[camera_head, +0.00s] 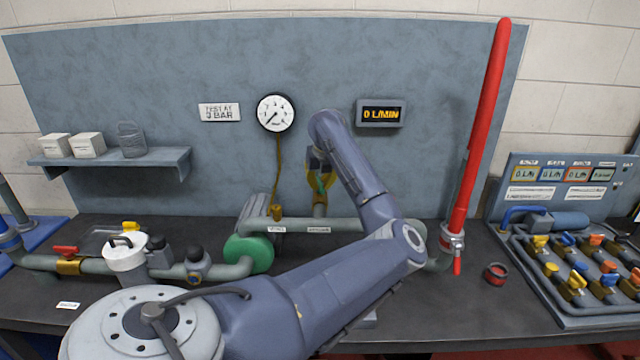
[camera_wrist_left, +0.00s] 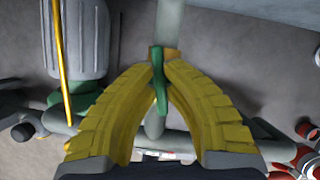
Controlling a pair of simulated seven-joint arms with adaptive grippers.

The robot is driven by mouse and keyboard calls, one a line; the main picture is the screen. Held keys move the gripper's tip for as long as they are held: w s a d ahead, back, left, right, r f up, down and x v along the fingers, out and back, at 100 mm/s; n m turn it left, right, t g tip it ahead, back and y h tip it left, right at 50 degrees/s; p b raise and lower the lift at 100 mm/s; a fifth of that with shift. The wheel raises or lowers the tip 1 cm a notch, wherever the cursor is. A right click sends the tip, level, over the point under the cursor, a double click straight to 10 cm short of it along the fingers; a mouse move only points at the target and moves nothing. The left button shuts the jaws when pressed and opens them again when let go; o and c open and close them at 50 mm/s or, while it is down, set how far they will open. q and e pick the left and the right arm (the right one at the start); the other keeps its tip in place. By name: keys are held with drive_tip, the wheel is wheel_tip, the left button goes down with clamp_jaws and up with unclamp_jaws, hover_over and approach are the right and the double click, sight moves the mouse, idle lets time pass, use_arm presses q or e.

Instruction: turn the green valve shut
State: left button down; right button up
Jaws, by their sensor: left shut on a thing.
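The green valve handle (camera_wrist_left: 159,85) shows in the left wrist view as a thin green lever on a brass body (camera_wrist_left: 163,53) at a grey pipe. My left gripper (camera_wrist_left: 158,66) has yellow ribbed fingers, and their tips are closed on the lever from both sides. In the head view my left gripper (camera_head: 321,172) is at the pipe in front of the panel, partly behind my own arm. Only a little green of the valve (camera_head: 319,186) shows there, so its exact angle is hard to tell. My right gripper is not in view.
A round gauge (camera_head: 276,112) and a display (camera_head: 381,113) reading 0 L/MIN are on the panel. A red-handled valve (camera_head: 67,258) is at left.

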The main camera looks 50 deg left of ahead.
use_arm(q)
drive_tip(key=n+g, duration=0.1)
drive_tip(key=n, duration=0.2)
drive_tip(key=n+g, duration=0.1)
drive_tip(key=n, duration=0.3)
drive_tip(key=shift+g, duration=0.4)
drive_tip(key=n+g, duration=0.1)
drive_tip(key=n, duration=0.3)
drive_tip(key=shift+n+g+h, duration=0.5)
drive_tip(key=shift+n+g, duration=0.3)
drive_tip(key=shift+n, duration=1.3)
drive_tip(key=c, duration=1.5)
unclamp_jaws()
drive_tip(key=shift+o, duration=0.2)
drive_tip(key=v, duration=1.2)
